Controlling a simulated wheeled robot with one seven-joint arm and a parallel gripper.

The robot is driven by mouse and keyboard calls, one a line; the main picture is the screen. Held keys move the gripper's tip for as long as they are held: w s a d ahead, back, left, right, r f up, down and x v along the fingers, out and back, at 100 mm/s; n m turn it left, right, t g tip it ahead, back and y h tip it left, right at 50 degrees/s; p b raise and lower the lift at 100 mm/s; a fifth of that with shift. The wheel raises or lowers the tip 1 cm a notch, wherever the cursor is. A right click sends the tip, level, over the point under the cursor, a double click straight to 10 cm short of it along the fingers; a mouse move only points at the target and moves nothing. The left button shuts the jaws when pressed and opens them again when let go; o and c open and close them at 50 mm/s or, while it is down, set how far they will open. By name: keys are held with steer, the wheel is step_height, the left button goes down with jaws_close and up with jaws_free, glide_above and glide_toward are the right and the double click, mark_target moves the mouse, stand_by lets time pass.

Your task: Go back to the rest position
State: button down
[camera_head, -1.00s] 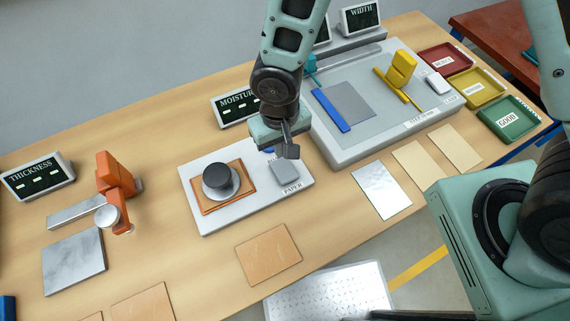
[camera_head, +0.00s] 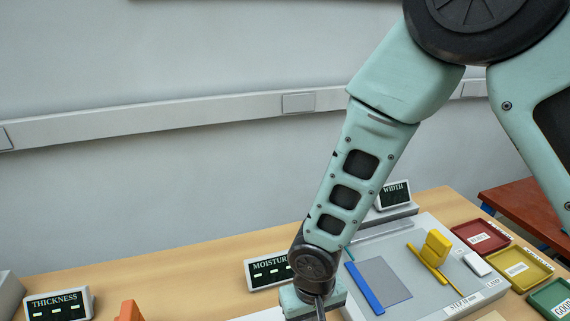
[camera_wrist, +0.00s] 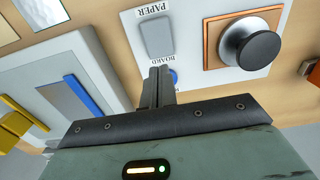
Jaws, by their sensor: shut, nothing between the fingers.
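My gripper (camera_wrist: 158,85) shows in the wrist view with its fingers together and nothing between them. It hangs over the moisture station plate (camera_wrist: 195,95), close to its blue button (camera_wrist: 173,76) and the grey PAPER pad (camera_wrist: 157,38). In the head view my gripper is at the bottom edge, its fingers mostly cut off. A black knob (camera_wrist: 250,50) stands on an orange-brown sheet (camera_wrist: 212,42) on that plate, apart from my fingers.
In the head view, a grey measuring board (camera_head: 430,275) with a blue bar (camera_head: 365,288) and a yellow slider (camera_head: 434,248) lies right of my gripper. Red (camera_head: 470,245), yellow (camera_head: 522,281) and green (camera_head: 540,296) trays stand at far right. The MOISTURE display (camera_head: 268,271) is close by on the left.

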steer(key=s+d+r+n+b, duration=0.4)
steer(key=s+d+r+b, duration=0.3)
steer(key=s+r, duration=0.4)
steer(key=shift+s+d+r+n+y, duration=0.15)
steer(key=shift+d+r+n+y, duration=0.15)
steer(key=shift+d+r, duration=0.3)
